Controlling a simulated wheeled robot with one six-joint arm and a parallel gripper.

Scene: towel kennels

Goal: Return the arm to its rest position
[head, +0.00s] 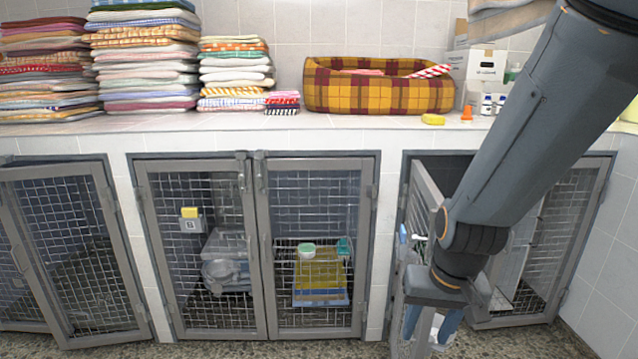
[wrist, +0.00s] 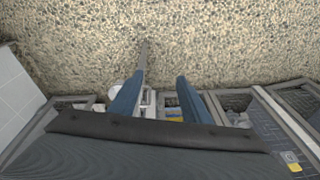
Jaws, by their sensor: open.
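My gripper (head: 429,322) hangs at the lower right of the head view, at the end of my grey-blue arm. It is in front of the right kennel, whose door (head: 424,206) stands swung open. In the wrist view, my gripper (wrist: 160,82) points down with its two blue fingers apart.
A tiled counter (head: 215,132) above the kennels bears several towel stacks (head: 145,55), a plaid pet bed (head: 378,95), a yellow sponge (head: 433,119) and small bottles. The middle kennel doors (head: 262,240) are shut. The left kennel door (head: 80,250) looks ajar. The floor in front is clear.

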